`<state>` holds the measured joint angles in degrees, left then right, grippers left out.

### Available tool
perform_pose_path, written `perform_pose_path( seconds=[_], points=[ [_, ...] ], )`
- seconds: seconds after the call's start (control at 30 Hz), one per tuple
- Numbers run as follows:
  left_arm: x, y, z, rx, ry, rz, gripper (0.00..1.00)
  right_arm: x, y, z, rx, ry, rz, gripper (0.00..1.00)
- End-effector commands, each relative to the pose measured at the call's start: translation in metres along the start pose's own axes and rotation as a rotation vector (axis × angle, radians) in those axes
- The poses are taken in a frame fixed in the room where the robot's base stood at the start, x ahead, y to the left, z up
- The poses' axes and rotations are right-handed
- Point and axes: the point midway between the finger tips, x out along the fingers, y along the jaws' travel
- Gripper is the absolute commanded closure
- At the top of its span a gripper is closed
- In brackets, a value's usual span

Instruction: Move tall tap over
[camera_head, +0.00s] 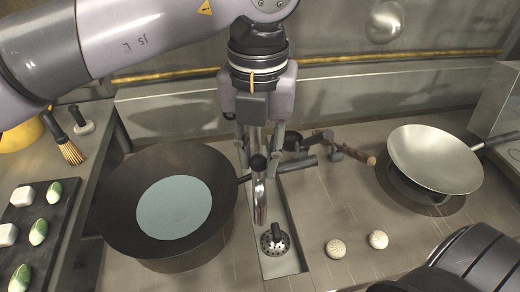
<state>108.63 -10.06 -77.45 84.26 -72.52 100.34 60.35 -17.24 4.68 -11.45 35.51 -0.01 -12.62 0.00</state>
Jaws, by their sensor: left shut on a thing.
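The tall tap (260,196) is a shiny metal spout between the two woks, partly hidden behind my left gripper. Its lower end hangs over a narrow recessed trough (292,235) with a round drain strainer (275,240). My left gripper (262,152) points down from the top middle, with its fingers around the upper part of the tap, shut on it. Dark rounded arm parts of mine show at the lower right, but no right gripper fingers can be seen.
A large dark wok (118,205) with pale liquid stands left of the tap. A lighter empty wok (435,158) sits on a burner at the right. Two pale round balls (336,248) lie on the counter. A dark tray (62,215) with small food pieces and a brush (70,151) are at the left.

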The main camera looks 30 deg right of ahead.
Motion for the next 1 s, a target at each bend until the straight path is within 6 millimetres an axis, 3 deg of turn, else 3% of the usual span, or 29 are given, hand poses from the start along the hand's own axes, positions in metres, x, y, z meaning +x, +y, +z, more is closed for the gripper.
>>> perform_pose_path(
  seconds=[1.0],
  points=[
    [0.001, -0.057, 0.016, 0.004, 0.006, 0.002, 0.93, -0.013, -0.002, -0.002, 0.001, 0.002, -0.002, 0.55]
  ],
)
